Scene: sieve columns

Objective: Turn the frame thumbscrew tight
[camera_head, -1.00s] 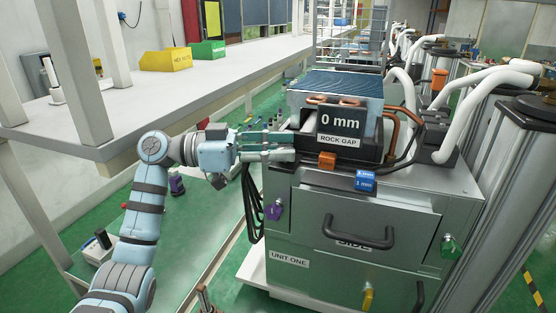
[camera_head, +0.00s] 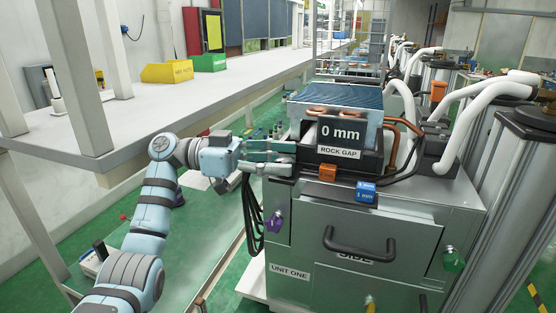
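My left gripper (camera_head: 291,160) comes in from the left, level with the lower part of the raised sieve unit on top of the grey cabinet (camera_head: 320,275). Its two fingers point right and stand apart, beside the unit's left side. I cannot make out anything held between them. I cannot pick out the frame thumbscrew for certain; the fingertips and the unit's left edge may hide it. A black display (camera_head: 340,137) on the unit reads "0 mm", over the label "ROCK GAP". My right gripper is not in view.
An orange block (camera_head: 327,172) and a blue "1 mm" block (camera_head: 366,191) sit on the cabinet's front top edge. A purple knob (camera_head: 273,223) and a green knob (camera_head: 453,259) flank the drawer handle (camera_head: 358,247). Black cables (camera_head: 252,215) hang below my gripper.

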